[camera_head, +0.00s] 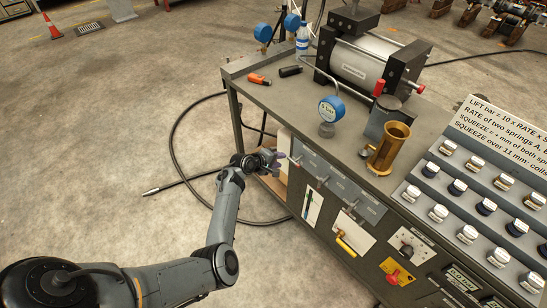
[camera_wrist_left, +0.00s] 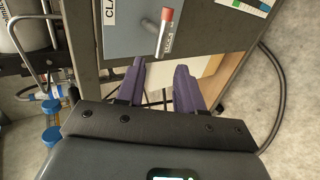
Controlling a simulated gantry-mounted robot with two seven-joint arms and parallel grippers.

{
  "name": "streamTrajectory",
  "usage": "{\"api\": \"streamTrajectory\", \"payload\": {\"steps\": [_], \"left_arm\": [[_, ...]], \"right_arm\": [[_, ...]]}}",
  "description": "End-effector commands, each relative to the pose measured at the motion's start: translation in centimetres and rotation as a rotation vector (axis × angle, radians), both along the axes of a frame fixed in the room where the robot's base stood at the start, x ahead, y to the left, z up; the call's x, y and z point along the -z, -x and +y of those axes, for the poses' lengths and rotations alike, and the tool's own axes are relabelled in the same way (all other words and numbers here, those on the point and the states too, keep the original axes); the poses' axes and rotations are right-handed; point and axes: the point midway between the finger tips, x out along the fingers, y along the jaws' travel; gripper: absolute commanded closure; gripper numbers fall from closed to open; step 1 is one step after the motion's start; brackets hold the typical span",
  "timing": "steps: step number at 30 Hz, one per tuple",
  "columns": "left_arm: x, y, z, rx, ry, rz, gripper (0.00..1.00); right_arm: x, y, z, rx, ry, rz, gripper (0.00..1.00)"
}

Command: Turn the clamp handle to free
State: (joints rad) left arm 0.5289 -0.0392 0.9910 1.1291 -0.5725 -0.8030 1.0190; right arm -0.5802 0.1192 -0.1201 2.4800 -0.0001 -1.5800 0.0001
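The clamp handle (camera_wrist_left: 166,32) shows in the left wrist view as a short metal lever with a red end, on a grey-blue panel next to a white label of which "CLA" (camera_wrist_left: 110,12) can be read. In the head view a small lever (camera_head: 296,160) at the left end of the bench front appears to be this handle. My left gripper (camera_head: 279,161) is just left of it. In the left wrist view my left gripper (camera_wrist_left: 160,75) has its two purple fingers apart with nothing between them. The handle lies beyond the fingertips, roughly in line with the gap. My right gripper is not in view.
The bench front (camera_head: 340,190) carries more levers and a yellow handle (camera_head: 345,245). On top are a blue gauge (camera_head: 331,108), a brass cylinder (camera_head: 391,147) and a large clamped cylinder unit (camera_head: 362,60). A black hose (camera_head: 177,135) lies on the otherwise open floor left of the bench.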

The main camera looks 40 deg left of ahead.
Motion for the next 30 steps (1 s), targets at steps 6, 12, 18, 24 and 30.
{"api": "streamTrajectory", "payload": {"steps": [6, 12, 18, 24, 30], "left_arm": [[-1.3, 1.9, 0.1, 0.0, 0.001, 0.001, 0.63], [-1.5, 2.4, 0.1, 0.0, 0.001, 0.002, 0.63], [-1.5, 2.4, 0.1, 0.0, 0.001, 0.002, 0.63], [-1.3, 2.5, 0.2, 0.0, 0.001, 0.004, 0.63], [2.0, 5.3, 0.4, -0.002, -0.002, 0.064, 0.63]], "right_arm": [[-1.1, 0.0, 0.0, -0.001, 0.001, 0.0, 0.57], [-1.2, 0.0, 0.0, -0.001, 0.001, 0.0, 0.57], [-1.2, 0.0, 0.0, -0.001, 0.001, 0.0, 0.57], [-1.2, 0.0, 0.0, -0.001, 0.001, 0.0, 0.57], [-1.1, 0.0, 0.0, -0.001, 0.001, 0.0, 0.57]]}}
